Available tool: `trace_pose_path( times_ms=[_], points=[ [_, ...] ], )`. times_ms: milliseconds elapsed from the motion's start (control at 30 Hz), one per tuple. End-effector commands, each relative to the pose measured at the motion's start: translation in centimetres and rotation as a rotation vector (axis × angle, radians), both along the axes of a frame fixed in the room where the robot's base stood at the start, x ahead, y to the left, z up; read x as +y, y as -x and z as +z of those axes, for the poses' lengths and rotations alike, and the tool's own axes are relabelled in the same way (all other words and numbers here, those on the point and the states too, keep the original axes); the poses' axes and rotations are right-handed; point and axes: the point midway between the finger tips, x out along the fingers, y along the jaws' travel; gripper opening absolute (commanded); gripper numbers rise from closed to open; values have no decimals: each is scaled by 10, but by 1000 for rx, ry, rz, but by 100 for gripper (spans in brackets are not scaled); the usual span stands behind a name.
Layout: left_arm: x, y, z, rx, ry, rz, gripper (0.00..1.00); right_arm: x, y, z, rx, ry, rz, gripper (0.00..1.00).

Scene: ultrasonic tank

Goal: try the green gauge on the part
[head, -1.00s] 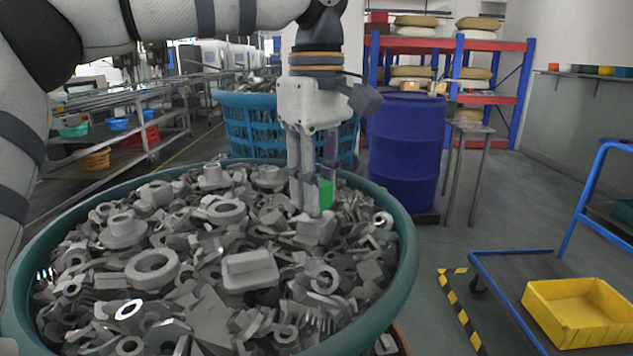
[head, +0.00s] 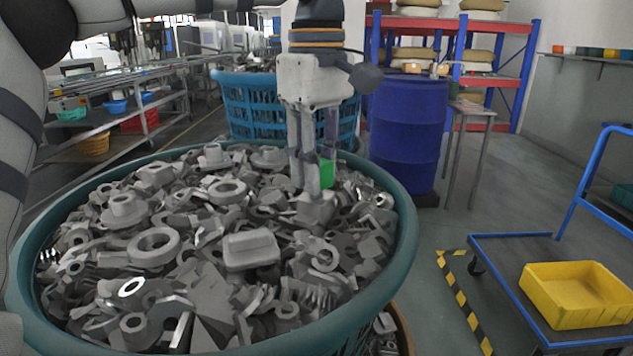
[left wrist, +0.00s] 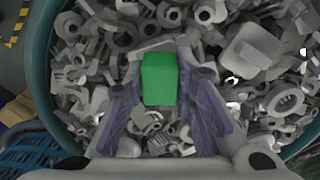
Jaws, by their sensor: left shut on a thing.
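The green gauge (head: 327,172) is a small green block between the fingers of my left gripper (head: 317,190). The left wrist view shows the green gauge (left wrist: 160,80) from above, with the left gripper's fingers (left wrist: 162,108) on both sides of it. The gripper is shut on it and points down just over the heap of grey metal parts. A grey part (head: 314,208) lies right under the fingertips; I cannot tell whether the gauge touches it. Which grey piece is the task's part is not clear. My right gripper is not in view.
A big teal basket (head: 405,235) holds the grey parts. Behind it stand a blue basket (head: 240,105) and a blue drum (head: 408,130). A cart at the right carries a yellow bin (head: 577,297). The floor between basket and cart is clear.

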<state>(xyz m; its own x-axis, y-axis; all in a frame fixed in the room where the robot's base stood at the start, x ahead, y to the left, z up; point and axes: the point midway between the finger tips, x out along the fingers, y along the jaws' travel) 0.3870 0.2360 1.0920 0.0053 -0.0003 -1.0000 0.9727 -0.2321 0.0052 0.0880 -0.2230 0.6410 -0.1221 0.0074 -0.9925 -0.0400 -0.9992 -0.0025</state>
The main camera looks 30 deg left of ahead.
Motion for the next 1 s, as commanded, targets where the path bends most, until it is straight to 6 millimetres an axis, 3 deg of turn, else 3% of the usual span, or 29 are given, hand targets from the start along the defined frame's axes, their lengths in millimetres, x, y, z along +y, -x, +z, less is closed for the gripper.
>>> trace_pose_path(
  times_ms=[133,633,1000],
  points=[
    [0,0,0,9,-1,-1,0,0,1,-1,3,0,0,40],
    [0,0,28,3,-1,0,0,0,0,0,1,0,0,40],
    [0,0,32,2,0,0,0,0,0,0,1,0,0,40]
  ],
)
